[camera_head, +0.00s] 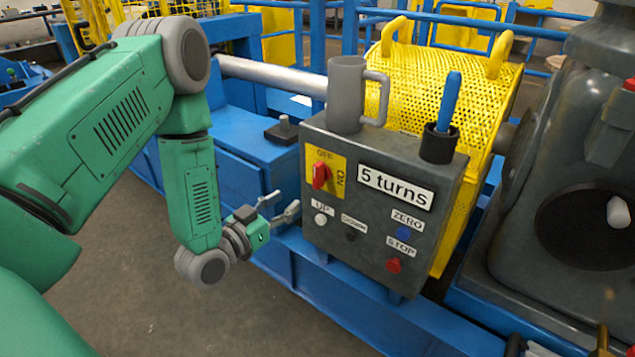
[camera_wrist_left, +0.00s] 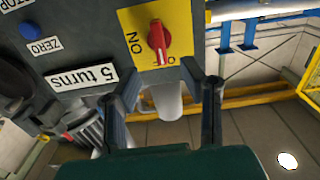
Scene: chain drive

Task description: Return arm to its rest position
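My left arm (camera_head: 195,185) is green and comes in from the left of the head view. Its gripper (camera_head: 281,204) is open and empty, just left of the grey control box (camera_head: 335,245) and apart from it. In the left wrist view the two dark fingers of this gripper (camera_wrist_left: 172,82) stand wide apart. The red rotary switch (camera_head: 320,176) on its yellow OFF/ON plate shows beyond them in the left wrist view (camera_wrist_left: 158,42), untouched. Its handle stands roughly upright, in line with OFF. My right gripper is not recognisable in either view.
The box carries a "5 turns" display (camera_head: 395,187), a grey mug (camera_head: 346,95) and a dark cup (camera_head: 438,143) with a blue stick. A yellow mesh guard (camera_head: 440,85) and blue frame stand behind. Open floor (camera_head: 200,315) lies below the left arm.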

